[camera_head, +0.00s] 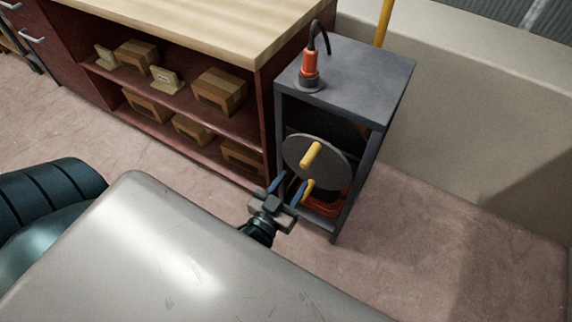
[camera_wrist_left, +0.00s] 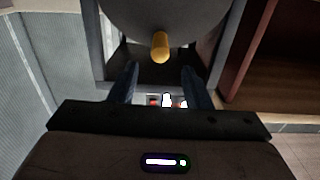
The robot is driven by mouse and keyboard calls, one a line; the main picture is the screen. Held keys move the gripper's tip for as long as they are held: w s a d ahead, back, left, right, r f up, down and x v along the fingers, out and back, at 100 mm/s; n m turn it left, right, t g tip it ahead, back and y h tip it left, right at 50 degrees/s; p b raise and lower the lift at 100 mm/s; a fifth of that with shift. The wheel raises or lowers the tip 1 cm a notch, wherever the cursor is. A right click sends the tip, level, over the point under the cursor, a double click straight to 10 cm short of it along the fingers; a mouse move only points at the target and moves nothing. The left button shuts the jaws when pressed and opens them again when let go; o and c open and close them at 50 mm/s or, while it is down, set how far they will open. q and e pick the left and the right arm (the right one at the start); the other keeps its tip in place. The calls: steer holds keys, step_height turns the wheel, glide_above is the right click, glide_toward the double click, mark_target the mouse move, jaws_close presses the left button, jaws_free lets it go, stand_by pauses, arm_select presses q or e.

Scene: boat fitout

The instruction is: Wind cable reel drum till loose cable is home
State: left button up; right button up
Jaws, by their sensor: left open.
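The cable reel drum (camera_head: 330,172) is a grey disc set in the open front of a dark grey stand; it also fills the top of the left wrist view (camera_wrist_left: 165,14). A yellow crank knob (camera_head: 311,155) sticks out from its face. A second yellow piece (camera_head: 307,189) shows lower, beside my finger. My left gripper (camera_head: 290,182) is open and empty in front of the drum's lower part. In the left wrist view, a yellow knob (camera_wrist_left: 160,47) lies ahead of and between the fingers, apart from them. Orange cable (camera_head: 328,207) shows low in the stand, partly hidden.
An orange plug (camera_head: 309,66) with a black lead stands on top of the stand (camera_head: 360,78). A wooden-topped cabinet (camera_head: 190,25) with boxes on its shelves adjoins at left. A pale wall (camera_head: 470,120) is at right. Floor is clear at lower right.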

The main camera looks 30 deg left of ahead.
mark_target(309, 158)
arm_select(q)
steer(key=w+p, duration=0.1)
steer(key=w, duration=0.2)
steer(key=shift+w, duration=0.3)
steer(key=w+p, duration=0.1)
steer(key=w, duration=0.2)
steer(key=shift+w, duration=1.5)
arm_select(e)
steer(key=shift+g, duration=0.7)
steer(key=shift+w+d+f, duration=0.1)
steer(key=shift+d+f, duration=0.15)
steer(key=shift+f, duration=0.55)
steer(key=shift+w+d+f, duration=0.15)
steer(key=shift+d+f, duration=0.05)
steer(key=shift+f, duration=0.6)
steer(key=shift+w+d+f, duration=0.1)
steer(key=shift+d+f, duration=0.15)
steer(key=shift+f, duration=0.55)
